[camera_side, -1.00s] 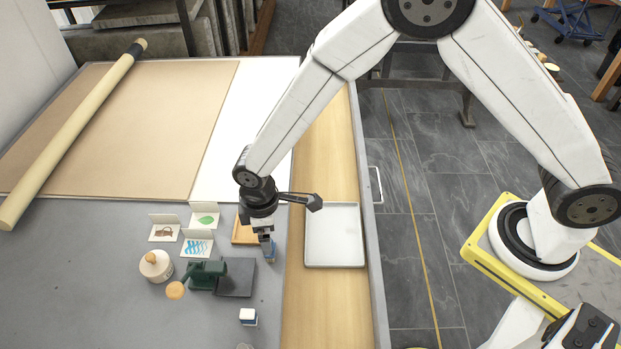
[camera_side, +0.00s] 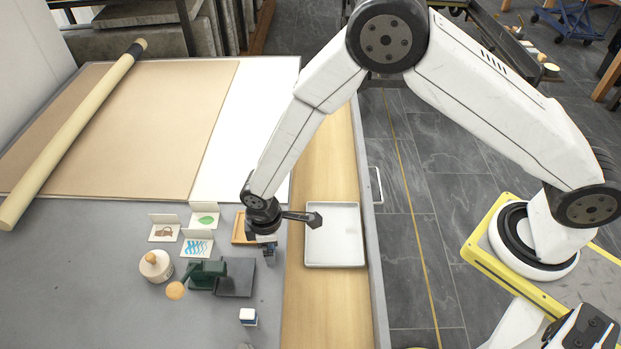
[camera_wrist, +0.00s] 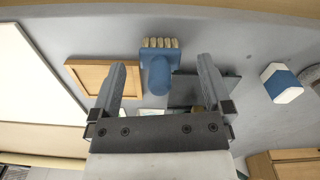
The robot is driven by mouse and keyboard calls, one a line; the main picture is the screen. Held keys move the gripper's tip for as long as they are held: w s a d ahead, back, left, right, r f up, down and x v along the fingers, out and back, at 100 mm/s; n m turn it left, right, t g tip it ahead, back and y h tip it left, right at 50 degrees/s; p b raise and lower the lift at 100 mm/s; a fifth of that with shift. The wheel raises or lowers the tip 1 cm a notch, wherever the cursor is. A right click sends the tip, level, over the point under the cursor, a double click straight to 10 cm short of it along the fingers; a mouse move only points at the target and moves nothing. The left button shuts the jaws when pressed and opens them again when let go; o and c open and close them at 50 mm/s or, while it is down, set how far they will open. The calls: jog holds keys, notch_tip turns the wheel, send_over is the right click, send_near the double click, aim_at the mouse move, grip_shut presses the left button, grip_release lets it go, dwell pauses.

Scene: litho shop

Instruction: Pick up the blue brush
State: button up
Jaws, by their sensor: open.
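The blue brush (camera_wrist: 157,74) lies on the grey table in the wrist view, with its pale bristles toward the top of the picture. My gripper (camera_wrist: 162,66) is open, with one finger on each side of the brush's blue handle in that view. I cannot tell whether either finger touches it. In the side view my gripper (camera_side: 268,257) is low over the table, beside the dark slab, and largely hides the brush.
A wooden tray (camera_wrist: 92,71) and a dark slab (camera_wrist: 187,81) flank the brush closely. A blue-and-white block (camera_side: 248,316) stands nearer the front. A green tool (camera_side: 206,274), a round jar (camera_side: 155,265) and picture cards (camera_side: 197,247) are left. A white tray (camera_side: 334,262) is right.

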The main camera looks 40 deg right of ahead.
jog(key=shift+f, duration=0.6)
grip_shut()
jog(key=shift+r, duration=0.15)
jog(key=shift+r, duration=0.85)
jog(key=s+d+r, duration=0.6)
jog(key=s+r, duration=0.5)
jog(key=s, duration=0.1)
jog(key=shift+s, duration=0.35)
